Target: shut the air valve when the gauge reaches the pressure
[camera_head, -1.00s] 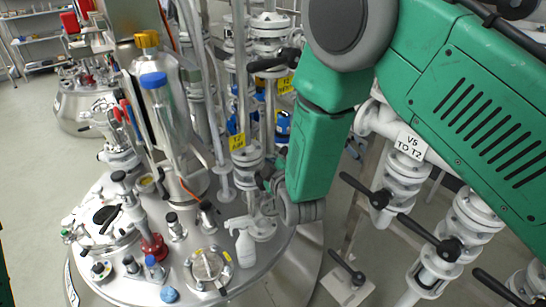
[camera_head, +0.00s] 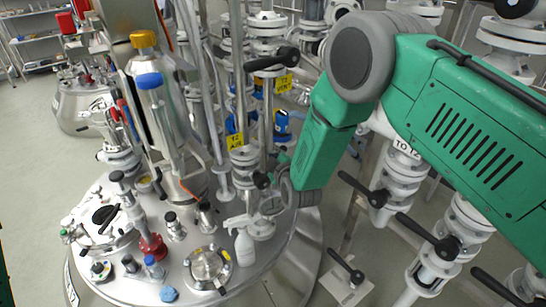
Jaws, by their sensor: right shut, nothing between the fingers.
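My right arm comes in from the right, and its gripper (camera_head: 266,183) is shut and empty beside the vertical pipes at the back right of the vessel lid. The wrist hides part of it, and I cannot tell whether it touches the pipework. A black-handled valve (camera_head: 272,60) sits on the pipe above it. Blue valve bodies (camera_head: 282,124) show behind that pipe, near yellow tags (camera_head: 234,141). I cannot tell which valve is the air valve, and no readable gauge face shows. My left gripper is not in view.
The steel vessel lid (camera_head: 185,285) carries a white spray bottle (camera_head: 244,246), a clamped round port (camera_head: 208,266) and several capped fittings. Black-handled valves (camera_head: 428,234) on white pipes stand at the right, below my arm. Open floor (camera_head: 35,150) lies at the left.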

